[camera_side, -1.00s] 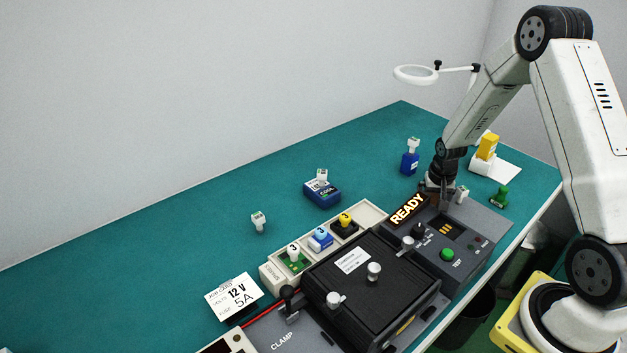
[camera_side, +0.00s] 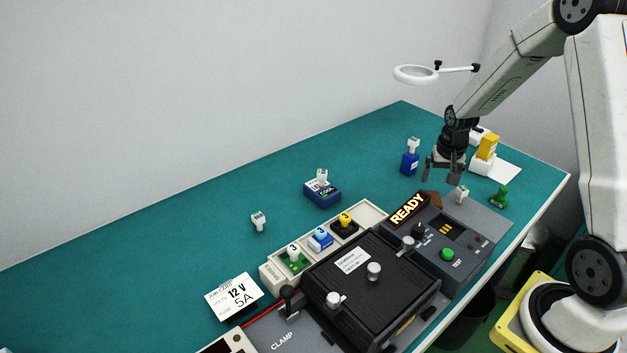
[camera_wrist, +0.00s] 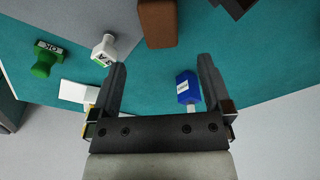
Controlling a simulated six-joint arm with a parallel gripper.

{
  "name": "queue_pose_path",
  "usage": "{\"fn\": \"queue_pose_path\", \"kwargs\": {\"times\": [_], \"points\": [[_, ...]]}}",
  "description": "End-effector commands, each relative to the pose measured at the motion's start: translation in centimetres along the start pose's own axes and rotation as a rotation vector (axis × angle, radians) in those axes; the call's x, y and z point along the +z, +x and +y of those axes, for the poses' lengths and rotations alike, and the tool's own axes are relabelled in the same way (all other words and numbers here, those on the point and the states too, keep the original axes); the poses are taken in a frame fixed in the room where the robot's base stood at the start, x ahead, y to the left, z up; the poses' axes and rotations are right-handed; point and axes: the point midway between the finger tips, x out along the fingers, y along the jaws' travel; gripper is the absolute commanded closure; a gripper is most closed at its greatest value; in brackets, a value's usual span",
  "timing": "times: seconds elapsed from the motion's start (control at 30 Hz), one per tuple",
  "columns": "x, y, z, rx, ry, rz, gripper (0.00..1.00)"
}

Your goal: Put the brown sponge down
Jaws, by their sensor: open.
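The brown sponge (camera_side: 434,198) is a small brown block on the bench just behind the grey test unit, beside the lit READY sign. The sign and test unit partly hide it in the side view. In the wrist view the sponge (camera_wrist: 158,23) lies on the teal mat at the edge of the grey panel, cut off by the top of the picture. My gripper (camera_side: 443,174) hangs above the sponge, apart from it.
A blue bottle-like piece (camera_side: 410,162), a yellow block (camera_side: 487,146) on a white stand and a green stamp (camera_side: 499,197) stand nearby. A white-handled stamp (camera_side: 462,194) is at the test unit (camera_side: 480,222). The READY sign (camera_side: 408,210) is close.

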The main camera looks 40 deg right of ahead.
Motion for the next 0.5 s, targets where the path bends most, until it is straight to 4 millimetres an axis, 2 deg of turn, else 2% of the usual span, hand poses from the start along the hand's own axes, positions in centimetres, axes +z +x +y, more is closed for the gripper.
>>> {"fn": "queue_pose_path", "kwargs": {"times": [0.2, 0.5], "points": [[0.0, -2.5, 0.0, 0.000, 0.000, 0.001, 0.00], [0.0, -3.8, 0.0, 0.000, 0.000, 0.000, 0.00]]}}
